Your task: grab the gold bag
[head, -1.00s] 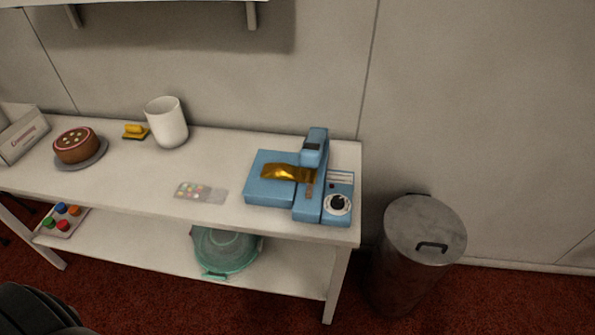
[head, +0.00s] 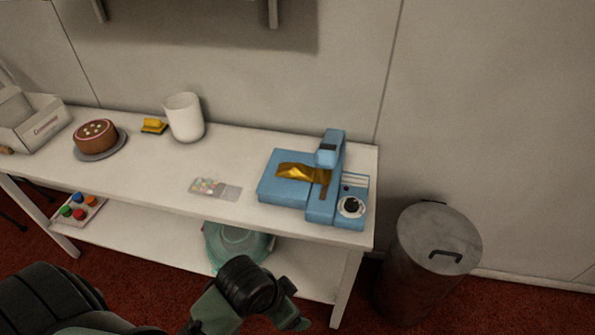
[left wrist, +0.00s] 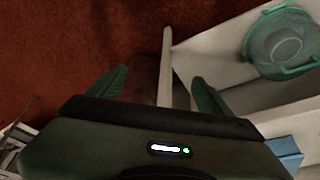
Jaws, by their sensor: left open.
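The gold bag (head: 303,173) is a shiny, crumpled packet lying across the top of a blue machine (head: 283,190) at the right end of the white table. My left gripper (head: 291,314) is low in the head view, in front of the table and well apart from the bag. In the left wrist view my left gripper (left wrist: 156,92) is open, with nothing seen between its fingers. The bag is not seen in that view. My right gripper is not in view.
The white table (head: 150,170) also bears a brown cake (head: 96,135), a white pot (head: 185,118), a yellow item (head: 153,125) and a small packet (head: 215,189). A teal tub (head: 238,247) sits on its lower shelf. A grey bin (head: 428,265) stands at the right.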

